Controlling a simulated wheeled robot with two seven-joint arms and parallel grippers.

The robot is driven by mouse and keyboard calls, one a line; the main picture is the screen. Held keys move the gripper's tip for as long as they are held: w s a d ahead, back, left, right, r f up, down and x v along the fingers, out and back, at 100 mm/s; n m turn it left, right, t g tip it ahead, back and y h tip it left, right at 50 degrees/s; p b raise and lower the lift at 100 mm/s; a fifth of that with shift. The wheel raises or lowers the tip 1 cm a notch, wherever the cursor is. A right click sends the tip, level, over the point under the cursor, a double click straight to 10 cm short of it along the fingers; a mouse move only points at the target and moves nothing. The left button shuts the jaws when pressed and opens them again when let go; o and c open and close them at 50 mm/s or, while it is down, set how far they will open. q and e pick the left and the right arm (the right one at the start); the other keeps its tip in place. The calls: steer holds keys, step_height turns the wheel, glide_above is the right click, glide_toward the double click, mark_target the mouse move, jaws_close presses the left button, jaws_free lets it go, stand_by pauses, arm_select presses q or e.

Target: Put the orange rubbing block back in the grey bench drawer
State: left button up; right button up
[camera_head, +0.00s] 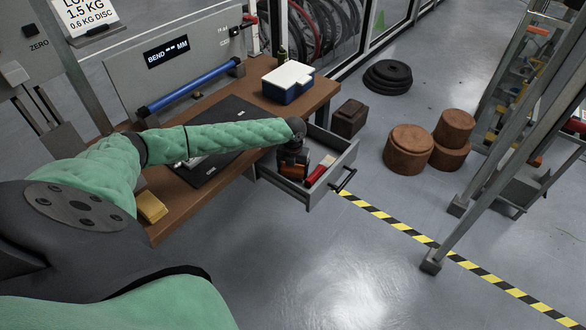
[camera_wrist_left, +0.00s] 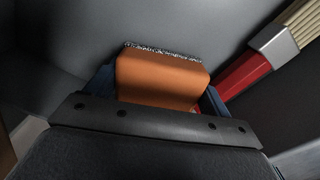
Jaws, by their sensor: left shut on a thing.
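The grey bench drawer (camera_head: 325,190) is pulled open under the right end of the wooden bench. My left gripper (camera_head: 292,170) reaches down into the drawer and is shut on the orange rubbing block (camera_head: 293,169). In the left wrist view the orange rubbing block (camera_wrist_left: 160,80) sits between the blue-grey fingers of my left gripper (camera_wrist_left: 158,92), with a speckled dark strip along its far edge. Whether the block touches the drawer floor I cannot tell. My right gripper is not in view.
A red-handled brush (camera_head: 322,168) lies in the drawer, right of the block; it also shows in the left wrist view (camera_wrist_left: 245,75). A blue box with a white lid (camera_head: 288,82) and a yellow block (camera_head: 151,207) are on the bench (camera_head: 215,175).

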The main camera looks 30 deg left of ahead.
arm_select(q)
steer(key=shift+f, duration=0.1)
steer(key=o, duration=0.7)
steer(key=shift+o, duration=0.2)
steer(key=shift+r, duration=0.45)
step_height(320, 180, up, 10)
steer(key=shift+f+b, duration=0.1)
steer(key=shift+b, duration=1)
steer(key=shift+r, duration=0.8)
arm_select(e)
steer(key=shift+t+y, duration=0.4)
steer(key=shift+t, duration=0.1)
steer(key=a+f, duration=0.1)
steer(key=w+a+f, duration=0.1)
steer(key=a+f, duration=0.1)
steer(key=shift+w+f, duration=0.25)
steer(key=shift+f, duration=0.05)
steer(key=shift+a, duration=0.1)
